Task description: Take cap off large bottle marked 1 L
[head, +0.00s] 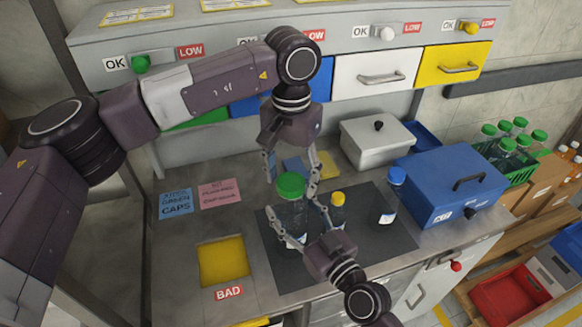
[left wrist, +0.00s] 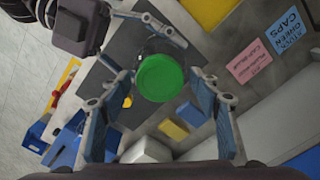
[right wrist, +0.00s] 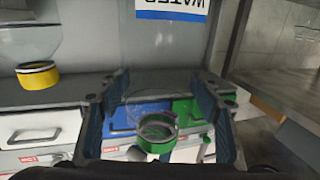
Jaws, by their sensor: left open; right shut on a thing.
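The large clear bottle (head: 293,216) with a green cap (head: 291,185) stands upright on the dark mat. I cannot read a 1 L mark on it. My left gripper (head: 292,178) is above, open, with its fingers on either side of the cap. In the left wrist view the cap (left wrist: 161,78) lies between the spread fingers, with gaps on both sides. My right gripper (head: 298,226) is shut on the bottle's body from the front. In the right wrist view, upside down, the bottle (right wrist: 170,55) shows a WATER label and the green cap (right wrist: 157,132).
A yellow-capped bottle (head: 338,212) stands close on the right, and a blue-capped bottle (head: 389,206) farther right. A blue box (head: 450,186) and a grey lidded box (head: 378,143) stand beyond. A yellow BAD opening (head: 222,262) lies at left front.

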